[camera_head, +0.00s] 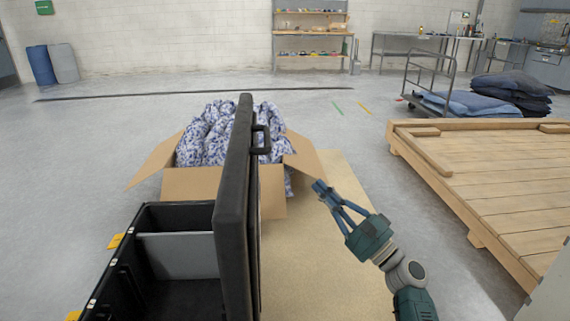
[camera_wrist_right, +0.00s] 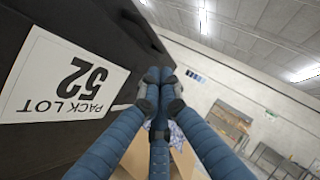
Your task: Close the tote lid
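The black tote (camera_head: 140,290) stands at the front, left of centre, with its inside showing and a grey divider (camera_head: 178,254) in it. Its black lid (camera_head: 232,215) stands upright along the tote's right side, with a handle (camera_head: 262,140) near its far top end. In the right wrist view the lid (camera_wrist_right: 100,35) fills the left side and bears a white label reading PACK LOT 52. My right gripper (camera_head: 319,187) is right of the lid, apart from it. Its blue fingers meet at the tips (camera_wrist_right: 158,88), with nothing held. My left gripper is not in view.
An open cardboard box (camera_head: 192,186) with blue-and-white patterned bags stands just beyond the tote and lid. A wooden platform (camera_head: 500,190) is at the right. A tan mat (camera_head: 325,270) lies under my right arm. Open grey floor lies on the left.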

